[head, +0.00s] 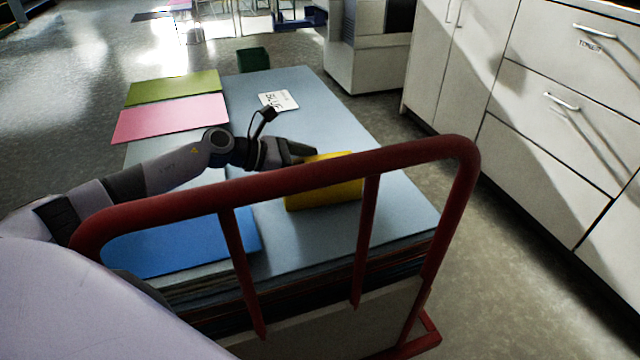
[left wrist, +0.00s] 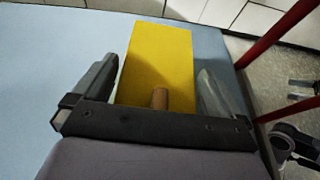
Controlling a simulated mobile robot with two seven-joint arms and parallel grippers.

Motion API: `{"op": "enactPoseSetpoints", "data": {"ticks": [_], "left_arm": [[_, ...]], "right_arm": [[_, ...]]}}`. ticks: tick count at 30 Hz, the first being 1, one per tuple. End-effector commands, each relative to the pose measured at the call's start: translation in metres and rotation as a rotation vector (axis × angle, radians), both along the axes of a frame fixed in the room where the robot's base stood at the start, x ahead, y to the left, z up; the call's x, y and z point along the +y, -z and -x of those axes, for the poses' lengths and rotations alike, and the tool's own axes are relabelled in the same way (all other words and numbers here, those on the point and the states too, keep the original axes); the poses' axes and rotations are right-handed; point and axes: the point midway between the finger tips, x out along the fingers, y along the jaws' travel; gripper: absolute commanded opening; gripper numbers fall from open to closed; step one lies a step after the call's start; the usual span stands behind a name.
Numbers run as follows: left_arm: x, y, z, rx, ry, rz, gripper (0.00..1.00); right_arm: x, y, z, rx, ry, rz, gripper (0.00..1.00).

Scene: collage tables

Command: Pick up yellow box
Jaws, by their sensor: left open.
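The yellow box (head: 325,193) stands on the blue-grey table top near its right front part, partly hidden behind the red rail in the head view. In the left wrist view the yellow box (left wrist: 157,65) lies ahead, with its near end between the two fingers. My left gripper (head: 307,154) reaches the box from the left in the head view. In the left wrist view my left gripper (left wrist: 155,90) is open, one finger on each side of the box. I cannot tell whether the fingers touch it. My right gripper is not in view.
A red rail (head: 290,178) stands between my body and the table top (head: 290,225). Blue (head: 180,245), pink (head: 170,118) and green (head: 175,87) sheets lie on the left side. A white label card (head: 278,101) and a dark green box (head: 253,60) are farther back.

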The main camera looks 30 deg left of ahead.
Motion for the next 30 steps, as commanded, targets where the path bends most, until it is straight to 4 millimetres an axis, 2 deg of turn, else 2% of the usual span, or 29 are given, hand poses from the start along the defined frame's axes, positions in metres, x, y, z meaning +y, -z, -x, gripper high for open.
{"op": "enactPoseSetpoints", "data": {"ticks": [2,7,8,15,20,26,30], "left_arm": [[0.000,0.000,0.000,0.000,0.000,0.000,1.00],[0.000,0.000,0.000,0.000,0.000,0.000,0.45],[0.000,-0.001,0.000,-0.001,-0.001,0.000,0.42],[0.001,-0.002,0.000,-0.002,-0.001,0.001,0.42],[0.001,-0.013,0.000,-0.003,0.000,0.000,0.42],[0.001,-0.049,0.000,-0.007,0.000,-0.002,0.42],[0.001,-0.089,-0.001,-0.010,0.000,-0.002,0.42]], "right_arm": [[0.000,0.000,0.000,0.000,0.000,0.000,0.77],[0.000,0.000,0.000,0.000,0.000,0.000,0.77],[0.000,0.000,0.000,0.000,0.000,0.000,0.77],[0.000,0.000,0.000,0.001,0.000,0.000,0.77],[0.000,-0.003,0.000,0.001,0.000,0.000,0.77],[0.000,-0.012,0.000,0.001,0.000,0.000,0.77],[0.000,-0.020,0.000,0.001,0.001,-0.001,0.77]]}}
